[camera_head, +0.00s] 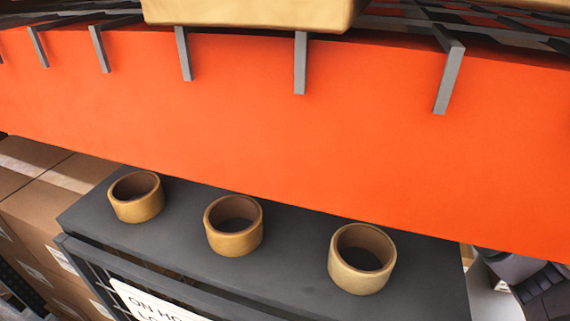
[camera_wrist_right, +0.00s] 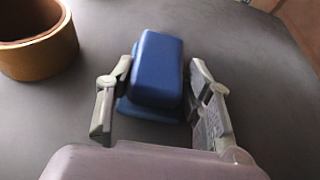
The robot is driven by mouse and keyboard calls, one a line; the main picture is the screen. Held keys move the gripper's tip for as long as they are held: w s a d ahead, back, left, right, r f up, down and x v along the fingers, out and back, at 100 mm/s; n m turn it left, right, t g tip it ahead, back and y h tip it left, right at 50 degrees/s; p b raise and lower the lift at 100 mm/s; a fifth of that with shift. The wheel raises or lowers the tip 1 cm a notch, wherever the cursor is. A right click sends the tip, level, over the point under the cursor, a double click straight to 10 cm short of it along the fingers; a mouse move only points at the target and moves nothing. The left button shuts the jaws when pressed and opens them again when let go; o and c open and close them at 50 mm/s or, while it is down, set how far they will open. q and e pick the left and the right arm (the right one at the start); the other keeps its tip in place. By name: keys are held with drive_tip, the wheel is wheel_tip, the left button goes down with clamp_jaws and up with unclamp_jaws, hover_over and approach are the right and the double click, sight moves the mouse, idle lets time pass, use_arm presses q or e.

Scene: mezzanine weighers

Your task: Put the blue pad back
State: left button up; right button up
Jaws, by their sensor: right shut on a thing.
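The blue pad (camera_wrist_right: 158,68) is a rounded blue block with a wider blue part under it, seen in the right wrist view. My right gripper (camera_wrist_right: 160,88) is shut on it, one grey finger on each side. The pad is over the dark grey surface (camera_wrist_right: 250,60); I cannot tell whether it touches it. The pad is not visible in the head view. My left gripper is in neither view.
A tan tape roll (camera_wrist_right: 38,50) stands left of the pad in the wrist view. The head view shows three tape rolls (camera_head: 233,240) on a dark grey top (camera_head: 290,255), under a wide orange beam (camera_head: 280,120). Cardboard boxes (camera_head: 50,205) are at left.

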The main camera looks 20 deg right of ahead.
drive_tip(key=shift+s+d, duration=0.15)
drive_tip(key=shift+f+b, duration=0.25)
drive_tip(key=shift+b, duration=0.05)
drive_tip(key=o, duration=1.2)
drive_tip(key=shift+r, duration=0.1)
drive_tip(key=shift+c, duration=0.2)
drive_tip(key=shift+r+p, duration=0.25)
drive_tip(key=shift+p, duration=0.1)
drive_tip(key=b+v, duration=0.2)
drive_tip(key=v, duration=0.1)
drive_tip(key=b+v, duration=0.2)
drive_tip(key=v, duration=0.2)
drive_tip(key=shift+f, duration=0.25)
drive_tip(key=shift+s+d+r, duration=0.1)
drive_tip(key=shift+d+r, duration=0.05)
drive_tip(key=shift+r, duration=0.05)
